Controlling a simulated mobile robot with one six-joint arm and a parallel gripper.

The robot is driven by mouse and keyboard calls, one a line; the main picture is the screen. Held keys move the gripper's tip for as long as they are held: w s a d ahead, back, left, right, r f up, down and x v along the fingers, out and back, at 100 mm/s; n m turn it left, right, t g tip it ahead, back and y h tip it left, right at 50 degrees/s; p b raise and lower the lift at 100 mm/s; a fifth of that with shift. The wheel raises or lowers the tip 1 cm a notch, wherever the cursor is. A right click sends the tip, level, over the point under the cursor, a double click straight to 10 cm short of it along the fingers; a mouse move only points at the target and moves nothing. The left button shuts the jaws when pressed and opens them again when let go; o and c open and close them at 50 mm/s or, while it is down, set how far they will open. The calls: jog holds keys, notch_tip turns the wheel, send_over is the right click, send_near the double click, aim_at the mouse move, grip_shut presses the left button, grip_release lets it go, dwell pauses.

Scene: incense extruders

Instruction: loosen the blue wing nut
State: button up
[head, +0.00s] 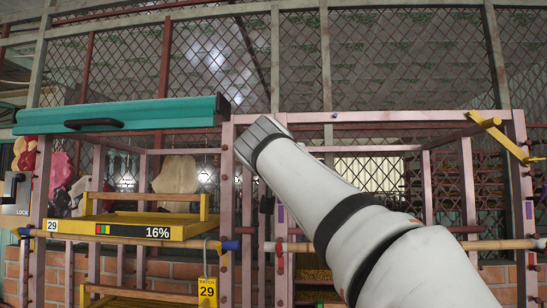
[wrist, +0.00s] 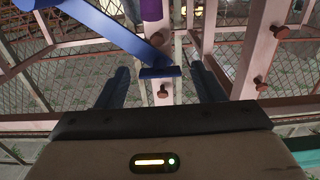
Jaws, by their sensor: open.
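In the wrist view, my gripper (wrist: 159,69) is open, with one dark finger on each side of a pink upright post. A blue piece (wrist: 160,72) with a flat crossbar shows between the fingertips, and a wide blue bar (wrist: 95,25) slants to it from the upper left. I cannot tell whether this piece is the blue wing nut, or whether the fingers touch it. In the head view my arm reaches up to the pink frame, and its fingers are hidden. A blue knob (head: 230,245) sits at a bamboo pole's end there.
Red bolt heads (wrist: 162,92) stick out from the post, and a purple band (wrist: 152,10) wraps it higher up. A teal box (head: 125,114) and a yellow tray (head: 130,228) reading 16% are at the left. A yellow bracket (head: 505,138) juts out at the right.

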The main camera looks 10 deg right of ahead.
jog(key=shift+c, duration=0.3)
jog(key=c, duration=0.9)
jog(key=shift+n, duration=0.3)
jog(key=n, duration=0.9)
jog(key=shift+a, duration=0.1)
jog(key=n+p, duration=0.1)
jog(key=n, duration=0.4)
jog(key=shift+f+p, duration=0.1)
jog(key=shift+p, duration=0.25)
jog(key=shift+f+n+p, duration=0.15)
jog(key=shift+n+p, duration=0.5)
jog(key=shift+n, duration=1.75)
jog(key=shift+w, duration=0.1)
